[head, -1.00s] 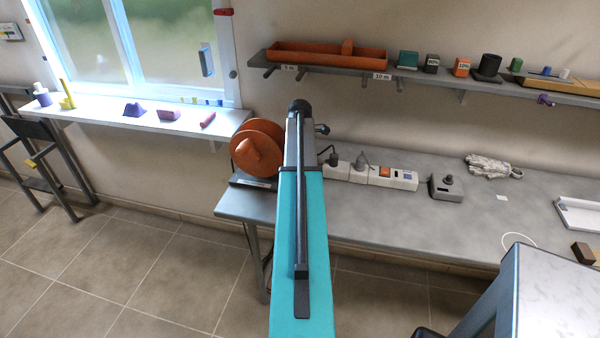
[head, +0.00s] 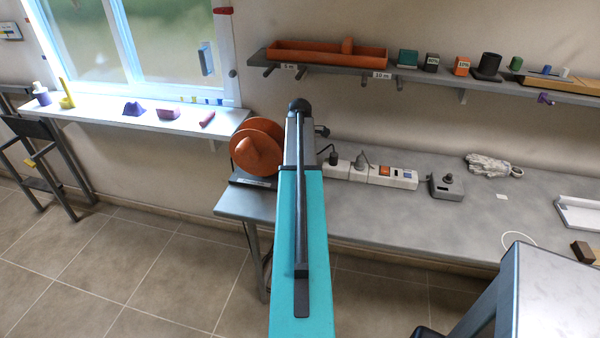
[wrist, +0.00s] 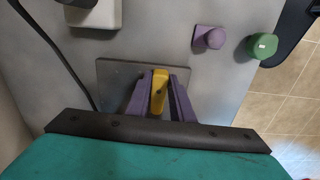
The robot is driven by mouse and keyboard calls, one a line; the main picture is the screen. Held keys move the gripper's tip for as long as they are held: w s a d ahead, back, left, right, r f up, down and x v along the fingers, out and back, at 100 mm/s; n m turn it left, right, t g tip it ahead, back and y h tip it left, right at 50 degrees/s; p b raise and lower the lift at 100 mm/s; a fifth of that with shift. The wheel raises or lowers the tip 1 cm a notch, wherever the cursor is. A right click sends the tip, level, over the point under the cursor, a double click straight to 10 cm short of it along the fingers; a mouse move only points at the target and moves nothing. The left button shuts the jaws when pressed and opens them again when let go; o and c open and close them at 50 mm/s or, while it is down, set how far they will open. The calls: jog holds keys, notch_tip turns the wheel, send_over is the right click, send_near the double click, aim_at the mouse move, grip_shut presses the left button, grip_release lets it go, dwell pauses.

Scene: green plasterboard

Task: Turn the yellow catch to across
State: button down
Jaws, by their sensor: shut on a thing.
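The yellow catch (wrist: 159,92) stands on a square grey plate (wrist: 116,72) in the wrist view. My gripper (wrist: 159,88) has two purple fingers, one on each side of the catch, and is shut on it. The catch's long side runs roughly up and down in the picture, between the fingers. Its lower part is partly hidden by the fingers. In the head view my teal arm hides the gripper, and I cannot make out the catch there.
A purple knob (wrist: 208,37) and a green knob (wrist: 262,46) stand to the right of the catch. A white block (wrist: 95,12) and a black cable (wrist: 52,50) are at upper left. In the head view an orange reel (head: 257,150) stands left of my arm.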

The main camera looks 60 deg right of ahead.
dwell(0.3)
jog(key=c, duration=1.6)
grip_release()
jog(key=shift+o, duration=0.2)
jog(key=shift+r, duration=0.1)
notch_tip(320, 180, up, 14)
jog(key=b, duration=0.3)
